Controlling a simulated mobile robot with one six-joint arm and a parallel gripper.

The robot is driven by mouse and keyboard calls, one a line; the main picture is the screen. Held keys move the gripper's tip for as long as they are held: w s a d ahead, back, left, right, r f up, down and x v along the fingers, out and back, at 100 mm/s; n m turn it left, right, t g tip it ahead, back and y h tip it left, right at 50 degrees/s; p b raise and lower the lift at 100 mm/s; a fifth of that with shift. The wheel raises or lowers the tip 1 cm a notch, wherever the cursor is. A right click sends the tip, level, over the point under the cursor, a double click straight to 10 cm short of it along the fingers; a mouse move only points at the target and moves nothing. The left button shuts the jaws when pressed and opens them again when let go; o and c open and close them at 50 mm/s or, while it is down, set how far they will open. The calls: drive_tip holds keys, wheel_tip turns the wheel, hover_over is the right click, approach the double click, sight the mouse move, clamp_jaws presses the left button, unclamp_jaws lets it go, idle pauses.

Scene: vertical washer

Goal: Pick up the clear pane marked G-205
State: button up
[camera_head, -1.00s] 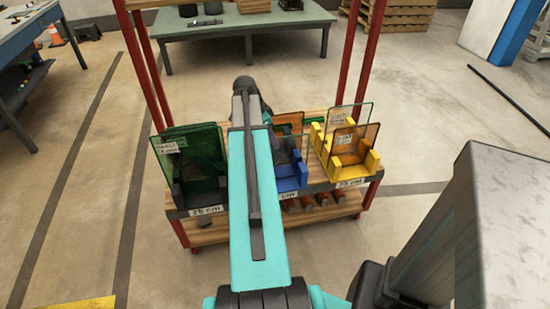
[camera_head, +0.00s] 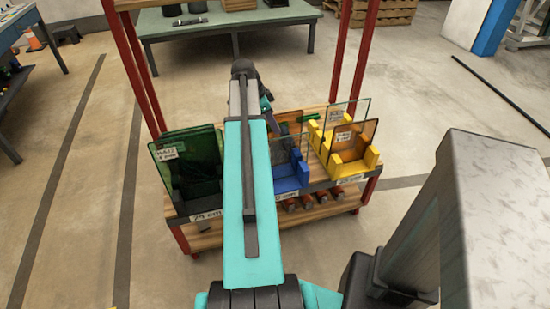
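A clear pane (camera_head: 356,111) with a small white label stands upright at the back of the yellow holder (camera_head: 369,158), behind an orange-brown pane (camera_head: 356,145). Another clear-looking pane (camera_head: 286,153) shows at the blue holder (camera_head: 293,180), partly hidden by my arm. I cannot read G-205 on any label. My arm's teal link runs up the middle of the view and bends down near the shelf. My gripper is mostly hidden behind it, close to the blue holder, and I cannot tell its opening or whether it touches a pane.
Dark green panes (camera_head: 188,155) stand in a holder at the rack's left end. The wooden rack (camera_head: 213,238) has red uprights (camera_head: 138,75) on both sides and a lower shelf. A green-topped table (camera_head: 190,22) stands behind. Open floor lies left and right.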

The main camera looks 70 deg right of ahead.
sight(279, 139)
drive_tip(key=shift+w+a+f, duration=0.1)
drive_tip(key=shift+w+a, duration=0.05)
drive_tip(key=shift+w, duration=0.15)
drive_tip(key=shift+f, duration=0.15)
drive_tip(key=shift+p+x, duration=0.35)
drive_tip(key=shift+x, duration=3.7)
drive_tip(key=shift+w+f, duration=0.1)
drive_tip(key=shift+p+x, duration=0.5)
drive_tip(key=shift+x, duration=2.05)
drive_tip(key=shift+w+f, duration=0.1)
drive_tip(key=shift+f, duration=0.15)
